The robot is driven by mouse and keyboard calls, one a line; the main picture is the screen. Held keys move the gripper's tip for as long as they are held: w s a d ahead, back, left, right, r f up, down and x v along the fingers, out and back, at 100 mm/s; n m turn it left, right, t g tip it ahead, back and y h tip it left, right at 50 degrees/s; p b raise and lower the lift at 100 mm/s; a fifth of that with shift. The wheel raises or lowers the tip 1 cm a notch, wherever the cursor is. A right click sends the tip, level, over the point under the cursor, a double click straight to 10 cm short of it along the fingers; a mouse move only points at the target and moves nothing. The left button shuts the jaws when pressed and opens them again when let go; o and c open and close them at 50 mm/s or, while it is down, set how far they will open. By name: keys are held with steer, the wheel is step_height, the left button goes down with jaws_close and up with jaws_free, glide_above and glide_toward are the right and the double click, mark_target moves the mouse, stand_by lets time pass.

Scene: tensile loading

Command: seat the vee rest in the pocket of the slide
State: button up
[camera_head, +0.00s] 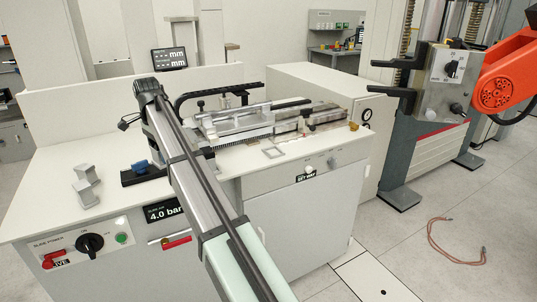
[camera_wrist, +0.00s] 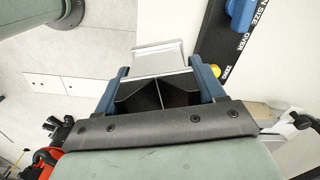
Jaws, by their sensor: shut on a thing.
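In the wrist view my gripper (camera_wrist: 162,85) has its two blue fingers shut on a light grey block, which looks like the vee rest (camera_wrist: 158,55). Dark sloping faces show between the fingers, nearer the camera. In the head view my arm crosses the middle, and the gripper and held block cannot be made out behind it. The slide assembly (camera_head: 262,122), a long metal rail unit, lies on the bench to the right of my arm. Its pocket is too small to tell. The held block is not seen at the slide.
A small grey frame (camera_head: 273,152) lies before the slide. A black curved handle (camera_head: 215,92) rises behind.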

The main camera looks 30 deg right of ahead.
steer(key=shift+s+d+f+n, duration=0.2)
steer(key=shift+s+n, duration=0.25)
steer(key=shift+n, duration=0.35)
steer(key=s+d+f+n, duration=0.7)
steer(key=s+d+n, duration=0.2)
steer(key=s+d, duration=0.15)
steer(key=w+d+r+m, duration=0.3)
steer(key=w+d+m, duration=0.2)
steer(key=d, duration=0.6)
steer(key=w+d+r+m, duration=0.2)
steer(key=w+d+m, duration=0.25)
steer(key=d, duration=0.65)
steer(key=w+d+r+m, duration=0.3)
steer(key=w+d+m, duration=0.2)
steer(key=d, duration=0.6)
steer(key=shift+a+f, duration=0.15)
steer(key=shift+f, duration=4.75)
steer(key=shift+f, duration=0.15)
steer(key=o, duration=1.3)
